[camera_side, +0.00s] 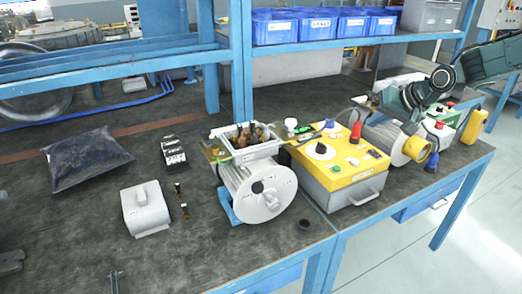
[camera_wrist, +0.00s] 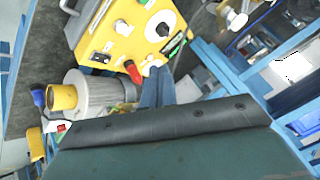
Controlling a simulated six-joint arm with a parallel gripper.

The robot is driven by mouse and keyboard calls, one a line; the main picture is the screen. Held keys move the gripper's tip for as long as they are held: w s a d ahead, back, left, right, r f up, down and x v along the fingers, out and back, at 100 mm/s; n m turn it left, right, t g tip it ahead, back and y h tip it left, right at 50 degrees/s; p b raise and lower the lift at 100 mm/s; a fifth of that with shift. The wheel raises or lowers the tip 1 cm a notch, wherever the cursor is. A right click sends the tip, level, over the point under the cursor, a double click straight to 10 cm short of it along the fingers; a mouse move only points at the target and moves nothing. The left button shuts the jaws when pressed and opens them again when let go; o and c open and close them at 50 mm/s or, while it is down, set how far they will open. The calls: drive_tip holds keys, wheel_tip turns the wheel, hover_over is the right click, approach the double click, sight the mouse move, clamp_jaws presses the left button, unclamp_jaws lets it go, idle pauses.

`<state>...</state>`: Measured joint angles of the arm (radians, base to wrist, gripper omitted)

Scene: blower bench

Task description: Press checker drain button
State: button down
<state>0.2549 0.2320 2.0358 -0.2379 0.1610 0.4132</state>
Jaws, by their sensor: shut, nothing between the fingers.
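The checker (camera_side: 338,180) is a grey box with a yellow top at centre right in the side view. Its yellow panel (camera_wrist: 101,42) fills the upper middle of the wrist view. The panel carries a black knob on a white dial (camera_side: 319,151), a red cone-shaped part (camera_side: 356,132) and small green and white buttons (camera_side: 353,161). The labels are too small to read, so I cannot tell which button is the drain button. My gripper (camera_wrist: 155,72) is shut and empty, its fingertips close to the panel's edge near the red part (camera_wrist: 133,72).
A motor with a yellow cap (camera_side: 416,149) lies right of the checker. A silver cylindrical blower (camera_side: 262,190) with a parts tray (camera_side: 252,153) on it stands left. Blue bins (camera_side: 320,26) sit on the shelf above.

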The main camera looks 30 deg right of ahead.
drive_tip(key=m, duration=0.2)
hover_over(358, 162)
drive_tip(key=shift+t, duration=0.4)
wheel_tip(358, 162, down, 5)
drive_tip(key=shift+s+a+r, duration=0.1)
drive_tip(key=shift+r, duration=0.05)
drive_tip(key=shift+f, duration=4.4)
drive_tip(key=shift+f, duration=0.2)
drive_tip(key=shift+f, duration=0.25)
drive_tip(key=shift+f, duration=0.4)
drive_tip(key=shift+r, duration=0.85)
drive_tip(key=shift+r, duration=0.1)
